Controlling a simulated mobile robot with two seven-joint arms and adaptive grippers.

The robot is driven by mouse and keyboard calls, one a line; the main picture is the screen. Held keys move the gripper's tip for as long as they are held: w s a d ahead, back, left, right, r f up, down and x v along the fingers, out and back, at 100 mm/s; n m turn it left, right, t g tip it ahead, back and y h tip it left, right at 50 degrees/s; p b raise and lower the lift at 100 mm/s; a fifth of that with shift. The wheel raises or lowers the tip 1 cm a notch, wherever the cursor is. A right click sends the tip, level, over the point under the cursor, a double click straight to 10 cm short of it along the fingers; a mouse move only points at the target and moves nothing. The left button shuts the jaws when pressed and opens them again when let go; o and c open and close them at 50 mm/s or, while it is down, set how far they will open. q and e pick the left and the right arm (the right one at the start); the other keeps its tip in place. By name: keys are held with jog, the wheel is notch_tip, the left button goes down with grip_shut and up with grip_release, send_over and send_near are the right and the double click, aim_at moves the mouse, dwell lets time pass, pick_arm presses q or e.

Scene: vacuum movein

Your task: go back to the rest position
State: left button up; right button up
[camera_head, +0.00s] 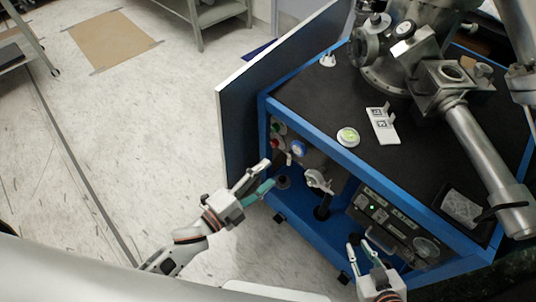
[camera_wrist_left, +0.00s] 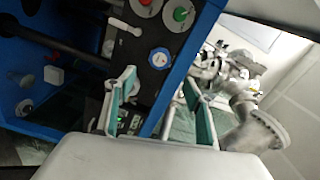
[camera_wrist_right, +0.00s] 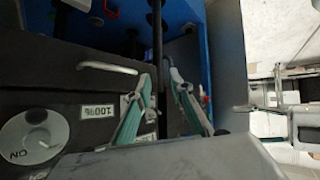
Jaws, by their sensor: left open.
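My left gripper (camera_head: 268,175) is open and empty, in front of the open side of the blue vacuum cart (camera_head: 290,196), close to its left corner post. In the left wrist view its spread fingers (camera_wrist_left: 159,78) point at a panel with a green knob (camera_wrist_left: 181,14), a red knob and a blue-rimmed dial (camera_wrist_left: 159,58). My right gripper (camera_head: 358,243) is at the bottom of the head view, in front of the cart's lower control unit (camera_head: 385,222). Its fingers show a narrow gap with nothing between them, also in the right wrist view (camera_wrist_right: 160,77).
A dark side panel (camera_head: 240,125) stands at the cart's left. Steel vacuum chamber parts (camera_head: 475,140) and a round green-topped piece (camera_head: 348,136) are on the black cart top. Bare floor (camera_head: 130,150) lies to the left, with a brown mat (camera_head: 110,40) and a metal table behind.

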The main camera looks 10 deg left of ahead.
pick_arm(q)
jog(key=s+a+f+n+g+y+p, duration=0.2)
jog(key=s+a+n, duration=0.4)
jog(key=n, duration=0.3)
jog(key=s+a+f+n+g+y+p, duration=0.2)
jog(key=s+a+f+n+y, duration=0.3)
jog(key=s+n, duration=0.3)
jog(key=shift+s+a+n+y, duration=0.15)
jog(key=shift+a+n+y, duration=0.35)
jog(key=shift+n, duration=0.4)
pick_arm(e)
jog(key=shift+s+a+r, duration=0.2)
jog(key=shift+a+r, duration=0.05)
jog(key=shift+r, duration=0.4)
jog(key=shift+s+a+r, duration=0.2)
jog(key=shift+a+r, duration=0.05)
jog(key=shift+r, duration=0.35)
jog(key=shift+w+r, duration=0.2)
jog(key=shift+r, duration=0.15)
jog(key=shift+s+f, duration=0.1)
jog(key=shift+f, duration=0.15)
